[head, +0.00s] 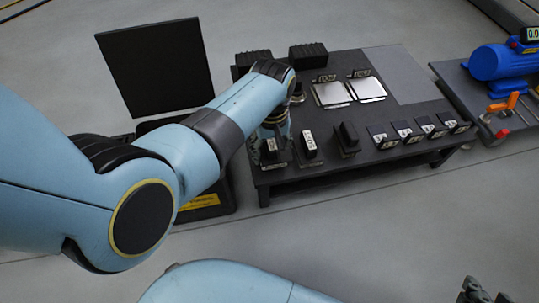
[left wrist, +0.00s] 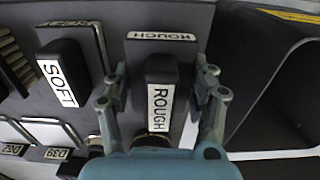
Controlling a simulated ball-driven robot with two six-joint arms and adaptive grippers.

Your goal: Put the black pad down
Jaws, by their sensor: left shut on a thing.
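The black pad (left wrist: 160,72) with a white ROUGH label is between the fingers of my left gripper (left wrist: 162,84) in the left wrist view. My left gripper is shut on it. In the head view this pad (head: 270,151) shows at the near left corner of the dark table (head: 415,90), with my left gripper (head: 275,128) over it and my arm partly in front. A white ROUGH sign (left wrist: 161,36) lies just beyond the pad. I cannot tell whether the pad touches the surface. My right gripper (head: 484,293) shows only in part at the bottom right, apart from everything.
A similar black pad labelled SOFT (left wrist: 63,75) stands beside the held one; another black block (head: 348,135) is farther right. Several small labelled holders (head: 402,129) line the table's front edge. A dark bin (head: 218,190) is left of the table. The grey mat (head: 404,72) is bare.

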